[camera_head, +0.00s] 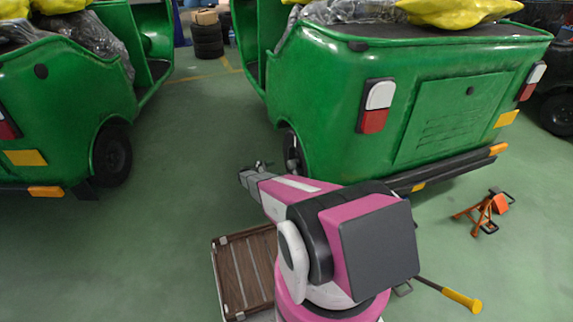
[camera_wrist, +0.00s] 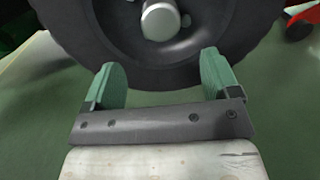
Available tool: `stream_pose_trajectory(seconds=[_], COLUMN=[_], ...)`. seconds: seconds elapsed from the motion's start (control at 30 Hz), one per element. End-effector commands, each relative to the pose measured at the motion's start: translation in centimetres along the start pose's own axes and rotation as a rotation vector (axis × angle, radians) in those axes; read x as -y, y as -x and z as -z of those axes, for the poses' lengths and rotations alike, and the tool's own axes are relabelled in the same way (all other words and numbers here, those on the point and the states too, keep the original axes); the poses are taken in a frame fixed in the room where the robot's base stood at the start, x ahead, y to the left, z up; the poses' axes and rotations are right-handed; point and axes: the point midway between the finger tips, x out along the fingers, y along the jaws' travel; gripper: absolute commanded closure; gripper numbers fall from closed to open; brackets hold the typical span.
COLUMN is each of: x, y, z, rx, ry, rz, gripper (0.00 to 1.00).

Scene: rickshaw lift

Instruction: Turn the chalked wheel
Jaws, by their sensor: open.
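A dark wheel (camera_head: 291,152) shows at the left rear side of the right green rickshaw (camera_head: 345,75), partly behind its body. In the wrist view a black tyre (camera_wrist: 75,45) with a pale round hub (camera_wrist: 160,20) fills the top; its upper part is cut off. I cannot make out a chalk mark on it. My gripper (camera_wrist: 160,66) is open, its two green fingers apart and pointing at the lower tyre, with nothing held between them. I cannot tell whether they touch the rubber. In the head view my gripper (camera_head: 256,168) is just left of the wheel.
A second green rickshaw (camera_head: 60,95) stands at the left, with its own wheel (camera_head: 112,155). An orange stand (camera_head: 487,212) is on the floor at the right. A brown slatted board (camera_head: 245,270) and a yellow-ended handle (camera_head: 460,299) lie near my base. Green floor between the rickshaws is clear.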

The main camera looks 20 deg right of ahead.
Motion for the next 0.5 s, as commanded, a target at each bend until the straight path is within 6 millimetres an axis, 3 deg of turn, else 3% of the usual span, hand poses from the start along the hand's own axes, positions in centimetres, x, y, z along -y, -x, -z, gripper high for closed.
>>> stream_pose_trajectory(seconds=[0.5], x=[0.0], y=[-8.3], z=[0.0], rx=[-0.002], ry=[-0.002], rz=[0.002], gripper=[0.18])
